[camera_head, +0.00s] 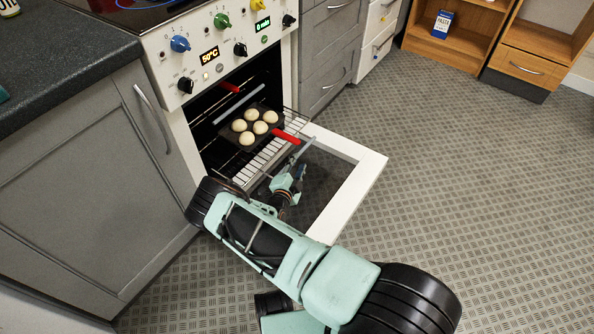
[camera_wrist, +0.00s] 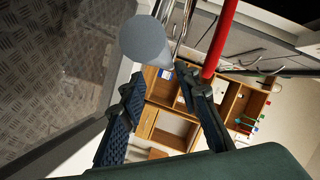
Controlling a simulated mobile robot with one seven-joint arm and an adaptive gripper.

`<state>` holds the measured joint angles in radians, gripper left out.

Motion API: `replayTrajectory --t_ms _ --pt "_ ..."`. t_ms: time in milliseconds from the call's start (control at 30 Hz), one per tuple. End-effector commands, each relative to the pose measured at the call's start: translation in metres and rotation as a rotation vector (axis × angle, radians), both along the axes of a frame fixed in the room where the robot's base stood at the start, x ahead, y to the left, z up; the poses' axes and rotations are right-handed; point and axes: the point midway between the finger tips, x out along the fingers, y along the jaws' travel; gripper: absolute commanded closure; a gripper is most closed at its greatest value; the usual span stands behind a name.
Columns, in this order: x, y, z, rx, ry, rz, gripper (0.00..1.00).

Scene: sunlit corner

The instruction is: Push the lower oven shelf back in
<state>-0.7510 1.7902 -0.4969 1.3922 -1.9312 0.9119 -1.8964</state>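The oven (camera_head: 205,110) stands with its door (camera_head: 345,185) folded down. A wire shelf (camera_head: 262,163) sticks out of the oven above the door. On it rests a dark tray (camera_head: 236,135) with several pale buns (camera_head: 248,138); its red handle (camera_head: 286,136) points outwards. My gripper (camera_head: 297,162) is just in front of the shelf's outer edge, above the door; I cannot tell whether it touches. In the wrist view my gripper (camera_wrist: 160,92) has its fingers apart with nothing between them. The red handle (camera_wrist: 222,38) and thin shelf wires (camera_wrist: 182,22) pass close by the right finger.
A second red handle (camera_head: 230,87) shows higher inside the oven. A grey round-ended object (camera_wrist: 145,40) is close ahead in the wrist view; I cannot tell what it is. Grey cabinets (camera_head: 90,185) stand at left. Wooden shelving (camera_head: 465,45) is far back; the right floor is clear.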

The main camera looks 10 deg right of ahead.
Motion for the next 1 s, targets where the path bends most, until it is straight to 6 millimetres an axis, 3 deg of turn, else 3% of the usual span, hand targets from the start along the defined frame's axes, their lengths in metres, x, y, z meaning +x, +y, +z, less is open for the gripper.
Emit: replayTrajectory --t_ms 200,500,833,933,1000 --pt "-0.031 0.018 0.010 0.000 0.002 0.005 0.72" --pt "-0.045 0.025 0.012 0.001 -0.002 0.004 0.72" --pt "-0.041 0.026 0.017 0.014 -0.013 0.001 0.72" --pt "-0.027 0.030 0.038 0.062 -0.056 -0.017 0.72" --pt "-0.010 0.035 0.065 0.126 -0.112 -0.038 0.72"
